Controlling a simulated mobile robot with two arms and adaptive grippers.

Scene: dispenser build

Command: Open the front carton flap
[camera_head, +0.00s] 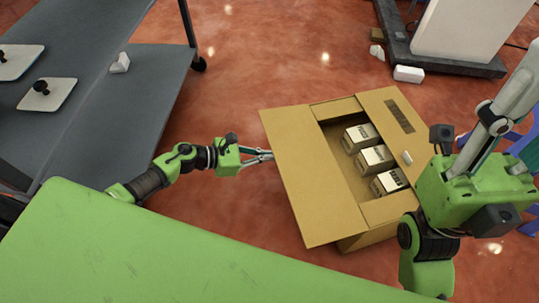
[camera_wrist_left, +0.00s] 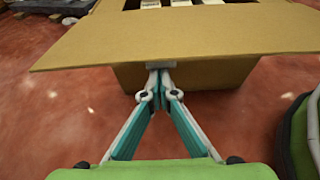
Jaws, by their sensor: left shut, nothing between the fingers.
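The brown carton (camera_head: 368,241) stands open on the floor, with three small boxes (camera_head: 375,159) inside. Its large left flap (camera_head: 305,180) is spread outward toward my left gripper, and the flap's near edge crosses the left wrist view (camera_wrist_left: 180,45). The right flap (camera_head: 400,112), with a dark label, is folded outward too. My left gripper (camera_head: 270,155) is shut and empty. Its tips (camera_wrist_left: 160,66) are at the flap's outer edge; whether they touch is unclear. My right gripper (camera_head: 500,115) is at the right, near the carton; its finger opening cannot be made out.
A dark grey table (camera_head: 110,110) with white plates stands at the left. A green surface (camera_head: 130,250) fills the lower left. A dark platform (camera_head: 430,62) with a white block is at the back right.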

